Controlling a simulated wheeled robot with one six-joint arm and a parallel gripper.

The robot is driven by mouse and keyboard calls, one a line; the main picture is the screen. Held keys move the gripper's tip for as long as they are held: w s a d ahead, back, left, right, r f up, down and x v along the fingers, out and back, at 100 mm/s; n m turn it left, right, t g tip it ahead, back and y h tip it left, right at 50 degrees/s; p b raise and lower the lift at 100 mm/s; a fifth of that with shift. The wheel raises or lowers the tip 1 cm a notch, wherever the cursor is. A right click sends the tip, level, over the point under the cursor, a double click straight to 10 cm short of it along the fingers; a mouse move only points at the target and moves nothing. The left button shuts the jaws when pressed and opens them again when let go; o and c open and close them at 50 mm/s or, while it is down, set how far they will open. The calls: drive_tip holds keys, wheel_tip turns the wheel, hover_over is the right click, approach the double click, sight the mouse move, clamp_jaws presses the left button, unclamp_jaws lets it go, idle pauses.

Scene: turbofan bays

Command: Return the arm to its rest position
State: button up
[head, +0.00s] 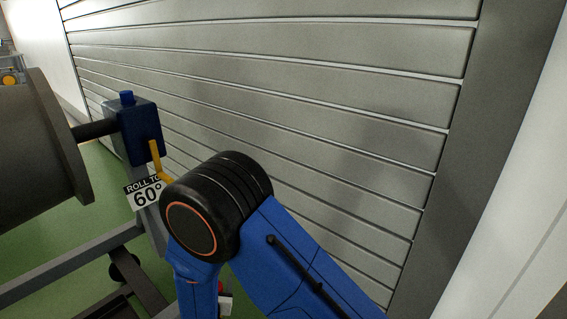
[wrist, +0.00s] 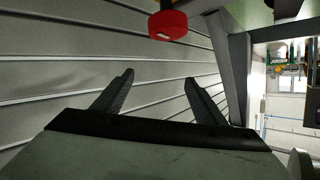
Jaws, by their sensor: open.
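My gripper (wrist: 159,80) shows in the wrist view with its two dark fingers spread wide apart. It is open, and nothing is between the fingers. Behind the fingers is the grey slatted shutter (wrist: 60,65). In the head view my blue arm with its black joint is bent in the lower middle, in front of the same shutter (head: 330,90). My gripper is not visible in the head view.
A large dark cylinder (head: 30,150) on a grey stand is at the left, with a blue box (head: 134,130), yellow handle (head: 156,160) and "ROLL TO 60°" sign (head: 146,192) close to my arm. A red round part (wrist: 167,25) is above the fingers.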

drive_tip(key=w+d+r+g+y, duration=0.1)
drive_tip(key=w+d+r, duration=0.1)
drive_tip(key=w+r, duration=0.15)
drive_tip(key=w+d+r+g, duration=0.1)
drive_tip(key=w+d+r, duration=0.1)
drive_tip(key=r, duration=0.3)
drive_tip(key=s+d+r+g+y, duration=0.1)
drive_tip(key=d+r+g+y, duration=0.15)
drive_tip(key=d+r, duration=1.45)
drive_tip(key=s+d+r+n+g+h, duration=0.1)
drive_tip(key=s+d+r, duration=0.2)
drive_tip(key=s+d, duration=0.4)
drive_tip(key=s+d+r+n+g+h, duration=0.15)
drive_tip(key=s+d+r, duration=0.25)
drive_tip(key=d, duration=0.5)
drive_tip(key=s+d+m+g+h, duration=0.1)
drive_tip(key=s+d+g+h, duration=0.1)
drive_tip(key=s+d, duration=1.3)
drive_tip(key=s, duration=0.4)
drive_tip(key=shift+s+d+r+h, duration=0.15)
drive_tip(key=shift+d+h, duration=0.2)
drive_tip(key=shift+h, duration=0.05)
